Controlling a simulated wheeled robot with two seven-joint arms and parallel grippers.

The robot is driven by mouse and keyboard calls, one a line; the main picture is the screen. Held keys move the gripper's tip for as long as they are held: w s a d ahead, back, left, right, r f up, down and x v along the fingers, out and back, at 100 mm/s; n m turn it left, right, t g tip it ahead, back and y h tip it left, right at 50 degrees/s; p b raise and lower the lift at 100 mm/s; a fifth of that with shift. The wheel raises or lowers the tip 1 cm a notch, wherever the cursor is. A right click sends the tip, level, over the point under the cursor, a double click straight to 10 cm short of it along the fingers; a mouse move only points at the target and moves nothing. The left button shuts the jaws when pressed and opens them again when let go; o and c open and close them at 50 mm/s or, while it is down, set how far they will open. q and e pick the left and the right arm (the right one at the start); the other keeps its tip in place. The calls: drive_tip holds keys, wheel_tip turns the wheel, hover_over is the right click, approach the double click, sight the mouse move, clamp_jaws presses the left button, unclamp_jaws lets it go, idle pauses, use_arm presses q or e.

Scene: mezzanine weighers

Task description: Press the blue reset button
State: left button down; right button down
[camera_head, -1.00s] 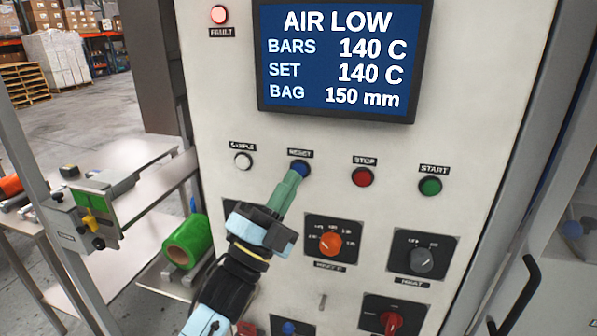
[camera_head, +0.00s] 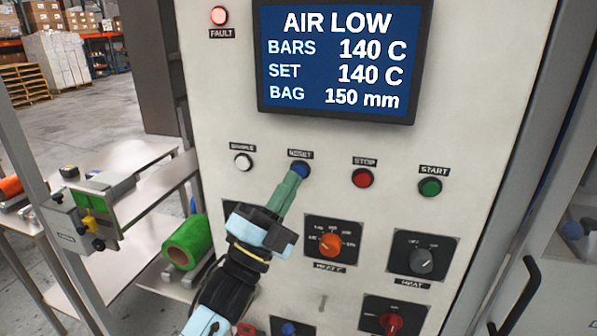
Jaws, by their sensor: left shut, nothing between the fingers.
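The blue reset button (camera_head: 300,168) is on the pale control panel (camera_head: 460,120), under a label reading RESET. My left gripper (camera_head: 296,178) is shut and empty. Its green fingertips are at the lower edge of the blue button and partly cover it. I cannot tell whether they touch it or how far the button is pushed in. The screen (camera_head: 340,60) above reads AIR LOW, 140 C, 140 C and 150 mm. My right gripper is not in view.
A white button (camera_head: 243,162) is left of the blue one; a red stop button (camera_head: 362,178) and a green start button (camera_head: 430,187) are to its right. An orange knob (camera_head: 331,244) is close right of my wrist. The fault lamp (camera_head: 219,16) glows reddish.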

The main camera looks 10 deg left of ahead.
use_arm(q)
drive_tip(key=shift+w, duration=0.1)
idle(0.7)
drive_tip(key=shift+w, duration=0.35)
drive_tip(key=shift+w, duration=0.4)
idle(0.6)
idle(0.4)
drive_tip(key=shift+s, duration=0.85)
drive_tip(key=s+p, duration=0.1)
drive_tip(key=s, duration=0.4)
drive_tip(key=shift+a, duration=0.1)
